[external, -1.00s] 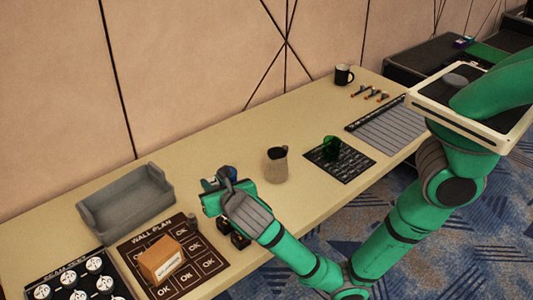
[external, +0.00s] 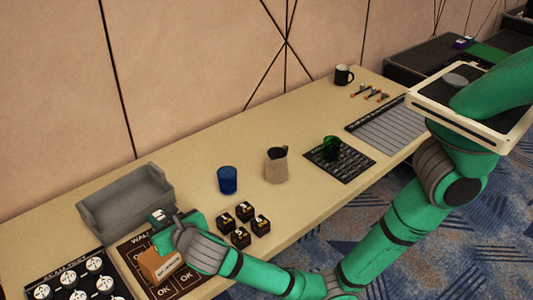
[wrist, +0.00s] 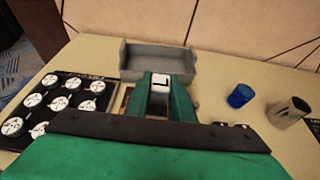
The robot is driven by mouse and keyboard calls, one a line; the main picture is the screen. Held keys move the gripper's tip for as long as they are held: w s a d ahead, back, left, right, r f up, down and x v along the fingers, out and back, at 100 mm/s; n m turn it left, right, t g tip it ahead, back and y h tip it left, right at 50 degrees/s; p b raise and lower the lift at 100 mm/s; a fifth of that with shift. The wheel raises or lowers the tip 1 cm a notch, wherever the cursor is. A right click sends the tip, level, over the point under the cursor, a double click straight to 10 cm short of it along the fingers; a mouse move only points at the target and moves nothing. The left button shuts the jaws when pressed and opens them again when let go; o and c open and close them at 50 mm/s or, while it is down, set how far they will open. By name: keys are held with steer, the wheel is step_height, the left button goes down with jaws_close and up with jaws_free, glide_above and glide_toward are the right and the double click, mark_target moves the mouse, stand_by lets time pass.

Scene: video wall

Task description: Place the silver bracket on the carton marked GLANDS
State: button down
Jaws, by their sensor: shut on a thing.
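My gripper (external: 161,222) is shut on a small pale thing that I take to be the silver bracket (external: 158,214). In the wrist view the bracket (wrist: 160,80) shows a whitish face with a dark L-shaped mark between the green fingers. An orange-brown carton (external: 157,266) with a white label stands on the wall plan board. The label's print is too small to read. My gripper is above and just behind the carton in the external view, and I cannot tell whether the bracket touches it. In the wrist view my fingers hide most of the carton.
A grey open bin (external: 126,204) stands close behind my gripper. A board of round white dials (external: 72,283) lies left of the carton. Several small black cubes (external: 241,237), a blue cup (external: 228,180) and a jug (external: 276,165) stand to the right. The table between bin and cup is clear.

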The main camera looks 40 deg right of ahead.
steer(key=shift+w+a+f, duration=0.4)
steer(key=shift+w+f, duration=0.15)
steer(key=shift+f, duration=0.75)
steer(key=shift+w+a+f, duration=0.35)
steer(key=shift+w+f, duration=0.15)
steer(key=shift+f, duration=0.85)
steer(key=shift+w+a+f, duration=0.4)
steer(key=shift+w+f, duration=0.15)
steer(key=shift+f, duration=0.75)
steer(key=shift+f, duration=0.1)
steer(key=c, duration=1.5)
jaws_free()
steer(key=shift+f, duration=0.1)
steer(key=shift+c, duration=0.2)
steer(key=shift+r, duration=0.2)
steer(key=v, duration=1.2)
steer(key=shift+f, duration=0.1)
